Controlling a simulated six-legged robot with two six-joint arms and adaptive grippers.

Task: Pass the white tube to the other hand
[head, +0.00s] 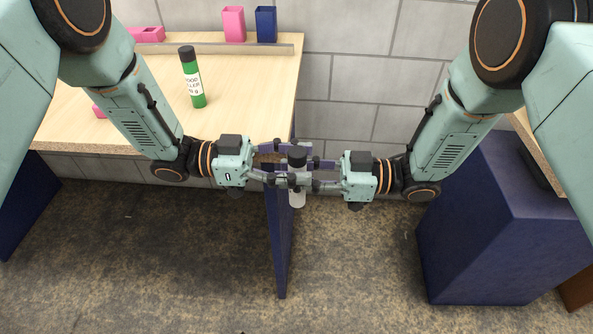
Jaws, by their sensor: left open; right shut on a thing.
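The white tube (297,199) is upright in mid-air between my two grippers, its dark cap (297,152) at the top. Its white lower end shows below the fingers; its middle is mostly hidden by them. My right gripper (309,174) comes in from the right and is shut on the tube. My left gripper (284,165) comes in from the left, with its fingers open around or beside the tube. The fingers of both grippers overlap in the picture, so I cannot tell whether the left ones touch it.
A wooden table (150,105) at the left bears a green tube (193,80), a pink cup (234,24), a blue cup (266,24) and a pink block (150,34). A dark blue cabinet (495,225) stands at the right. Open floor (350,270) lies below the grippers.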

